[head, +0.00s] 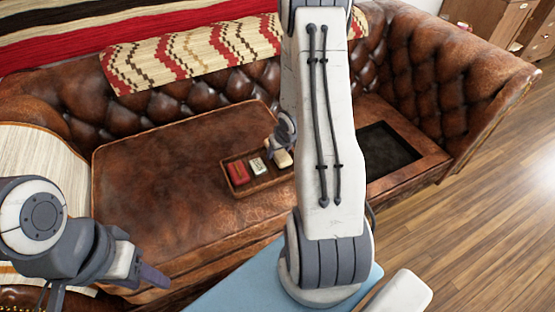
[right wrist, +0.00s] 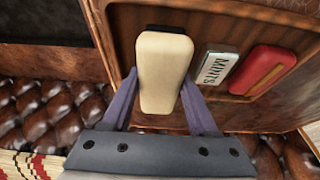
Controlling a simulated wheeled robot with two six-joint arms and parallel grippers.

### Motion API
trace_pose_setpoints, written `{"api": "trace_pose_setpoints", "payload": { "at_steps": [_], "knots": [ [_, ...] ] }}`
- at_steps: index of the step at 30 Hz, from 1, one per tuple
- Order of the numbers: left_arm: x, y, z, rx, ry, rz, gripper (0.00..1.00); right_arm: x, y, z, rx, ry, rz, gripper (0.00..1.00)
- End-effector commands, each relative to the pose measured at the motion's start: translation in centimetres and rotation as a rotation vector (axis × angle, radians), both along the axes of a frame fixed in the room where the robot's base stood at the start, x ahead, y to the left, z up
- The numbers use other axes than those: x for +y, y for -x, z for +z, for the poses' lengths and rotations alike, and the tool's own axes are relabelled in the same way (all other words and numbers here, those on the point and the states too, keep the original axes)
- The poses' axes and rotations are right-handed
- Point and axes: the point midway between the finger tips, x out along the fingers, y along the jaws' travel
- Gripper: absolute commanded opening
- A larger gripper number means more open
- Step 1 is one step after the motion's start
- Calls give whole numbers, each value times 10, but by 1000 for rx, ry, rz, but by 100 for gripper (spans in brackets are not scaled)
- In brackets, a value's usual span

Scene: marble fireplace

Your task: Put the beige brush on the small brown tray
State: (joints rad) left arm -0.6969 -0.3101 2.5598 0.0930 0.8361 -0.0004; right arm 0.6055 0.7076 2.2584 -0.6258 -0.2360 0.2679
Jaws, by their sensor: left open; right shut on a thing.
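The small brown tray (head: 262,188) lies on the leather sofa seat. The beige brush (head: 283,158) is at the tray's right end, partly hidden by my right arm. My right gripper (head: 284,137) is shut on it from above. In the right wrist view the beige brush (right wrist: 163,75) sits between the two fingers of the gripper (right wrist: 160,78), over the tray (right wrist: 215,25). I cannot tell whether the brush touches the tray floor. My left gripper (head: 150,272) is open and empty at the lower left, away from the tray.
A red box (head: 238,173) and a pale mints tin (head: 258,166) lie in the tray's left part, beside the brush. A dark recessed panel (head: 388,150) is right of my arm. The sofa seat (head: 160,170) left of the tray is clear.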

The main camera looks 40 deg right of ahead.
Motion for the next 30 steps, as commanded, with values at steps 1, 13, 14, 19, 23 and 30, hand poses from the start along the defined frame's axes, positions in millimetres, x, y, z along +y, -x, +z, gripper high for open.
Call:
{"api": "trace_pose_setpoints", "payload": {
  "at_steps": [1,13,14,19,23,30],
  "knots": [
    [0,0,-10,0,0,0,50,0,0,-13,1,-1,-3,0],
    [0,0,-12,0,0,0,50,-1,0,-18,-1,0,-1,0],
    [0,0,-12,0,0,0,50,-1,0,-18,-1,0,-1,63],
    [0,0,-11,0,0,0,50,-1,0,-17,-1,0,-1,89],
    [0,0,-11,0,0,0,50,-1,0,-17,-1,0,-1,89],
    [0,0,-2,0,0,0,50,0,3,-1,-2,1,0,89]
  ]
}}
